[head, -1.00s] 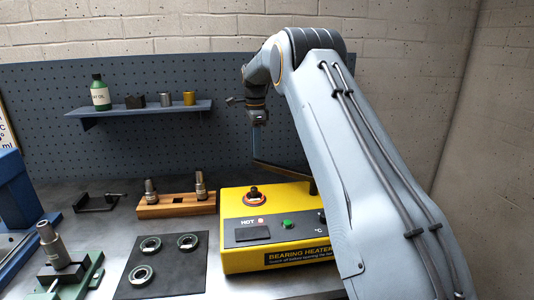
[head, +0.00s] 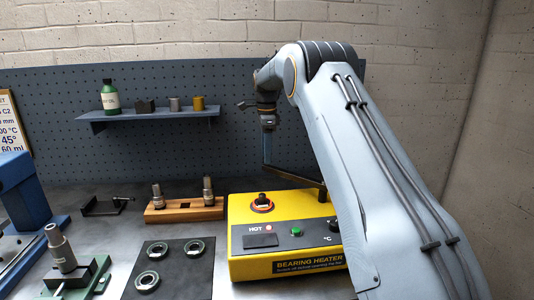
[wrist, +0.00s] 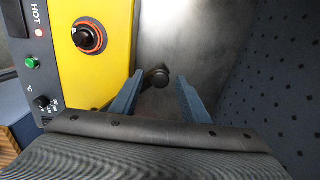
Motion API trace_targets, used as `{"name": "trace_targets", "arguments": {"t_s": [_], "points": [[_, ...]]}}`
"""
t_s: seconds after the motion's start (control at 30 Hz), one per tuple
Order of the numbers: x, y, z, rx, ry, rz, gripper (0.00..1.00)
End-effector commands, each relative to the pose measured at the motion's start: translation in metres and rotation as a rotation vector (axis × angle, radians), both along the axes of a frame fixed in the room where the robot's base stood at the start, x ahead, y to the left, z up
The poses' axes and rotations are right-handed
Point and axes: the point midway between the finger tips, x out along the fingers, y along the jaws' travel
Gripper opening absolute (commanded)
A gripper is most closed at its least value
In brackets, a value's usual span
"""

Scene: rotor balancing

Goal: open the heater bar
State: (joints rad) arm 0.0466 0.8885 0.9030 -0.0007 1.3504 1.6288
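The yellow bearing heater (head: 286,212) stands on the bench, right of centre in the head view. Its dark heater bar (head: 293,173) runs from a post at the right, partly behind my arm, out to the left along the heater's back. The bar is clear of the front pole with the orange ring (head: 262,203). My gripper (head: 267,160) points down at the bar's free end.
A black mat (head: 168,285) with three bearing rings lies left of the heater. A wooden block (head: 184,209) with metal pieces stands behind it. A shelf (head: 150,114) hangs on the pegboard. A green fixture (head: 78,280) is at front left.

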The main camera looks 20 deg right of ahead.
Motion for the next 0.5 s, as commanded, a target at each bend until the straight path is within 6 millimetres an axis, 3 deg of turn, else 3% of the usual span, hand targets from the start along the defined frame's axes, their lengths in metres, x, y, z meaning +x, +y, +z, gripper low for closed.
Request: {"name": "trace_targets", "arguments": {"t_s": [0.17, 0.5], "points": [[0.001, 0.000, 0.006, 0.000, -0.001, 0.000, 0.42], [0.001, 0.000, 0.056, 0.000, -0.003, -0.001, 0.42]]}}
